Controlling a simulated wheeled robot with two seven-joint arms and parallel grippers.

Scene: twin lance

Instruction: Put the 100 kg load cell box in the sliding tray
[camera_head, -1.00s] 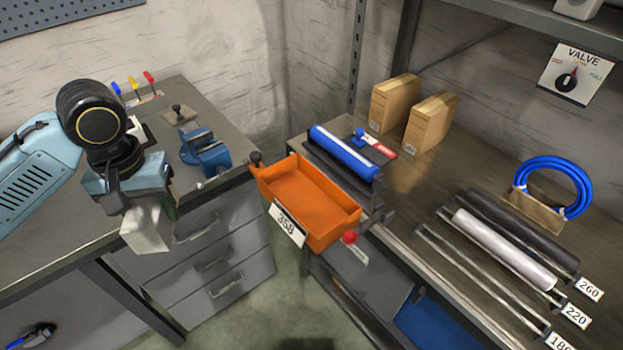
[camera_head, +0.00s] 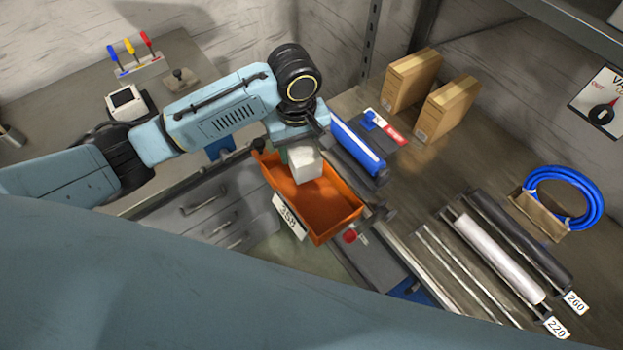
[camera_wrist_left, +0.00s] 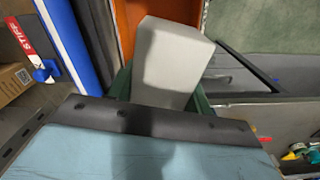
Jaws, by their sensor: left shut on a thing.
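My left gripper (camera_head: 290,152) is shut on a white box (camera_head: 304,163), its label not readable here. Whether the box touches the tray floor I cannot tell. In the left wrist view the pale box (camera_wrist_left: 168,65) sits between green fingers (camera_wrist_left: 160,92), with the orange tray wall (camera_wrist_left: 128,25) behind it. My right gripper is not in view.
A blue roller (camera_head: 357,148) lies right beside the tray. Two cardboard boxes (camera_head: 411,80) stand behind it. Rods and rolls (camera_head: 490,250) and a blue hose coil (camera_head: 563,200) lie on the right bench. A red knob (camera_head: 349,236) is at the tray's front.

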